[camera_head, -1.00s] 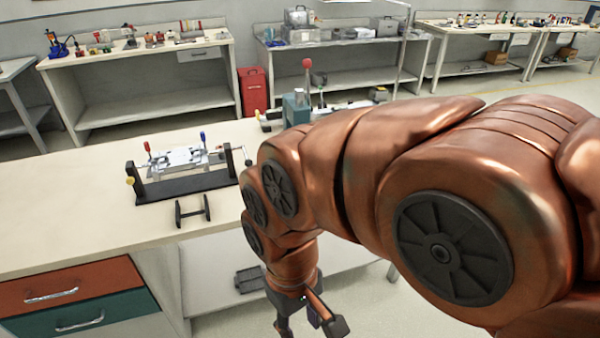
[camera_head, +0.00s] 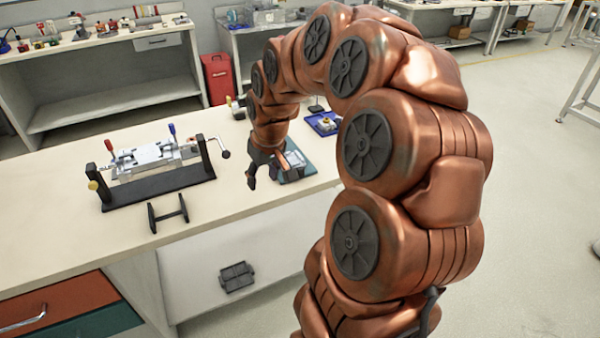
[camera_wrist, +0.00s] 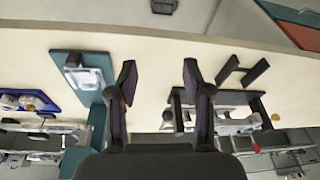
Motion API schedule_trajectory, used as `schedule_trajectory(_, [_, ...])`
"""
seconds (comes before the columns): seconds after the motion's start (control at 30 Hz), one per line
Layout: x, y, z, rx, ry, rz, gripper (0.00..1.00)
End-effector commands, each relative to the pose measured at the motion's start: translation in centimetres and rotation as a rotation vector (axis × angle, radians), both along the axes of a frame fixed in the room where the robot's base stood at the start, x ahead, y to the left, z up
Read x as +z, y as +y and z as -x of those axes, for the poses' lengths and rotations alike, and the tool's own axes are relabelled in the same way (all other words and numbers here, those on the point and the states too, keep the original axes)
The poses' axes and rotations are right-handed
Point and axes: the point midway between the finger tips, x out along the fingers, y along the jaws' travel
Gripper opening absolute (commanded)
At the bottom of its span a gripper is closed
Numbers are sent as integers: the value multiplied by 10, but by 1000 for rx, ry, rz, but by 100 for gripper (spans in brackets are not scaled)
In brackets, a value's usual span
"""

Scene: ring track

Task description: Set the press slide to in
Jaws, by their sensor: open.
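The press has a teal base (camera_head: 299,172) near the front edge of the bench, and my arm hides most of its upper part in the head view. A grey metal piece, probably its slide (camera_head: 295,158), shows on this base. In the wrist view the teal base (camera_wrist: 97,110) is left of my fingers, with the metal piece (camera_wrist: 84,76) near its end. My gripper (camera_head: 264,178) is open and empty, pointing down just left of the press in the head view. In the wrist view the fingers (camera_wrist: 159,75) are apart with bare bench between them.
A black-framed clamp fixture (camera_head: 160,186) with red and blue levers and a side crank stands left of my gripper. A small black stand (camera_head: 168,214) lies before it. A blue tray (camera_head: 322,124) sits beyond the press. The bench front is bare at left.

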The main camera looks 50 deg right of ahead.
Motion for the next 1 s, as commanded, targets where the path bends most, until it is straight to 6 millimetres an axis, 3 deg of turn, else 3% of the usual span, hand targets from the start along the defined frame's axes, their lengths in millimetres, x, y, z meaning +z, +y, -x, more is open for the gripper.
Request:
schedule_trajectory(0.03, [-11, -28, -9, -36, -22, 3, 50])
schedule_trajectory(0.2, [-29, -106, -25, -120, -90, 35, 50])
schedule_trajectory(0.3, [-36, -139, -25, -156, -113, 53, 50])
schedule_trajectory(0.4, [-43, -159, -24, -178, -124, 64, 50])
schedule_trajectory(0.73, [-53, -171, -28, -188, -134, 72, 50])
schedule_trajectory(1.0, [-83, -175, -39, -187, -131, 71, 50])
